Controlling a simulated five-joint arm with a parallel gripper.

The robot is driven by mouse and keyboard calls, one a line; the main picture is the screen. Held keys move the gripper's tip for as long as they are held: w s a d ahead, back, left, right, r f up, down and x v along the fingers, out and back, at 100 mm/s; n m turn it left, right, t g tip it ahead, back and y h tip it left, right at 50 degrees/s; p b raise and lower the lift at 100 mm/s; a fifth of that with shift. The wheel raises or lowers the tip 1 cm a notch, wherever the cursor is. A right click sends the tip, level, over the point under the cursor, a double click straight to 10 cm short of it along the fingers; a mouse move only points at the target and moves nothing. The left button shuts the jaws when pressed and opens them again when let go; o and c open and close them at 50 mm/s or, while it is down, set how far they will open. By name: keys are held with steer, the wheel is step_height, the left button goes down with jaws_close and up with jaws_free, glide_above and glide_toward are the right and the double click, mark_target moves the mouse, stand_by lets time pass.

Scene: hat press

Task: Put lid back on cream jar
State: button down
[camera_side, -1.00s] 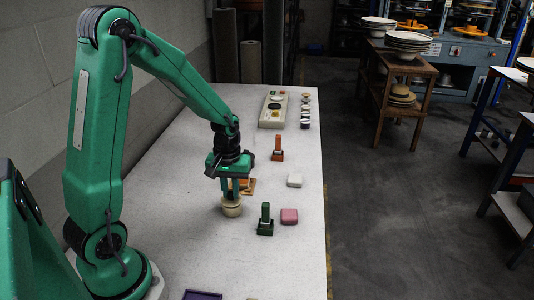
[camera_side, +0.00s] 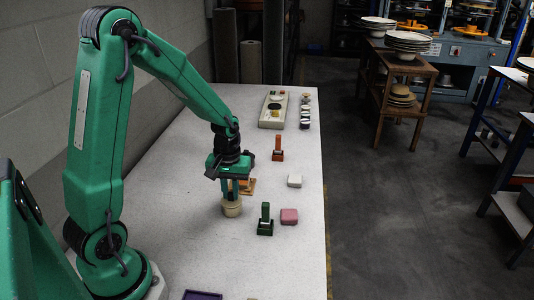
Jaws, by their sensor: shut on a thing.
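The cream jar (camera_side: 231,210) stands upright on the pale table, left of the green stamp-like object. My gripper (camera_side: 231,198) points straight down directly over it, with its green fingers at the jar's top. The fingers are shut on the cream lid (camera_side: 231,203), which is level and appears to rest on the jar's mouth. The lid and jar look alike in colour, so the seam is hard to make out, and I cannot tell whether the lid is fully seated.
A green stamp-like object (camera_side: 265,219) and a pink block (camera_side: 289,216) stand close on the right. An orange tool (camera_side: 278,148), a white block (camera_side: 295,181) and an orange-brown item (camera_side: 247,185) lie farther back. A purple tray (camera_side: 202,296) is at the front edge.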

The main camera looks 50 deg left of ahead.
steer(key=c, duration=0.8)
jaws_free()
steer(key=shift+r, duration=0.15)
steer(key=shift+r, duration=3.35)
steer(key=shift+c, duration=0.5)
jaws_close()
steer(key=shift+f, duration=3)
